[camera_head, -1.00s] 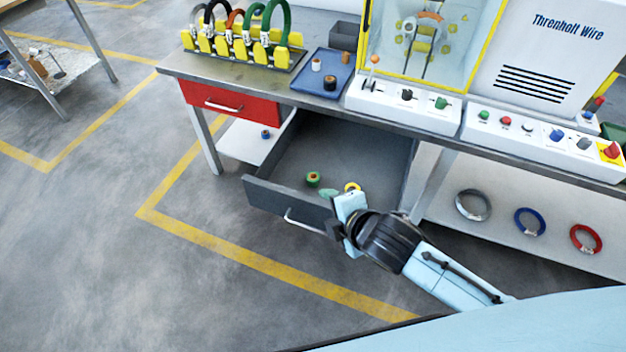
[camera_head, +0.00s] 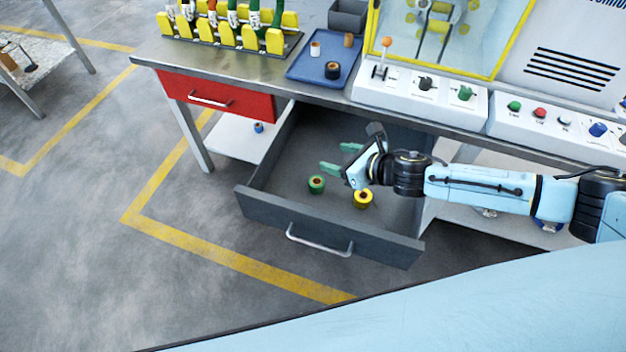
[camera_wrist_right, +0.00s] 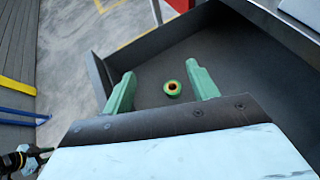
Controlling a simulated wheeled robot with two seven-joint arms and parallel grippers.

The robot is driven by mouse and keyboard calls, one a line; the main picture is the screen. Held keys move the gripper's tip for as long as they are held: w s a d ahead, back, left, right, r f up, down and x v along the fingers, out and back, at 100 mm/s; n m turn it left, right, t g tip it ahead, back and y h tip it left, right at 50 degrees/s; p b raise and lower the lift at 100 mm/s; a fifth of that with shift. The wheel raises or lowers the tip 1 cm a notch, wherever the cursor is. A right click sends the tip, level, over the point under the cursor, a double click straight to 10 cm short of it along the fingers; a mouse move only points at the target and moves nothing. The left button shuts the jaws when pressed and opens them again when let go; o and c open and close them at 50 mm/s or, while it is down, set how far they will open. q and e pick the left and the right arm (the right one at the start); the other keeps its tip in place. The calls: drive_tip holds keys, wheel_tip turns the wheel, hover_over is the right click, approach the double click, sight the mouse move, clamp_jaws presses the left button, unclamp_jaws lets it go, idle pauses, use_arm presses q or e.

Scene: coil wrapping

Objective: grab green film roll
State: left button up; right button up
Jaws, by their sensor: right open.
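The green film roll (camera_head: 317,184) stands on the floor of the open grey drawer (camera_head: 290,210), left of a yellow roll (camera_head: 363,199). My right gripper (camera_head: 340,157) is over the drawer, its green fingers spread and pointing left, a little behind the green roll in the head view. In the right wrist view the green film roll (camera_wrist_right: 173,88) shows between the two open fingers (camera_wrist_right: 163,88), ahead of the palm and touching neither.
The drawer's front panel with its handle (camera_head: 320,242) and side walls surround the rolls. The workbench top (camera_head: 240,65) overhangs behind, with a blue tray (camera_head: 318,69) and control boxes (camera_head: 420,95). The drawer's left part is clear.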

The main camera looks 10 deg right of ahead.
wheel_tip(320, 180, down, 9)
drive_tip(key=b, duration=0.7)
use_arm(q)
drive_tip(key=w+a+b, duration=0.2)
drive_tip(key=w+b, duration=0.4)
drive_tip(key=w, duration=0.5)
use_arm(e)
approach(313, 181)
drive_tip(key=shift+w+f, duration=0.5)
drive_tip(key=shift+f, duration=0.3)
drive_tip(key=shift+w+a+f+b, duration=0.1)
drive_tip(key=shift+f+b, duration=0.05)
drive_tip(key=shift+b, duration=0.15)
drive_tip(key=shift+b+x, duration=0.55)
drive_tip(key=shift+x, duration=0.9)
drive_tip(key=b+x, duration=0.1)
drive_tip(key=x, duration=0.2)
drive_tip(key=shift+w+a+b, duration=0.3)
drive_tip(key=shift+b, duration=0.1)
drive_tip(key=shift+w+a, duration=0.15)
drive_tip(key=shift+w, duration=0.1)
use_arm(q)
drive_tip(key=w+d+r+t, duration=0.1)
drive_tip(key=d+r, duration=0.3)
drive_tip(key=r, duration=0.4)
drive_tip(key=shift+w+r+t, duration=0.15)
drive_tip(key=shift+w+t, duration=0.15)
drive_tip(key=shift+w, duration=0.1)
drive_tip(key=shift+d, duration=0.1)
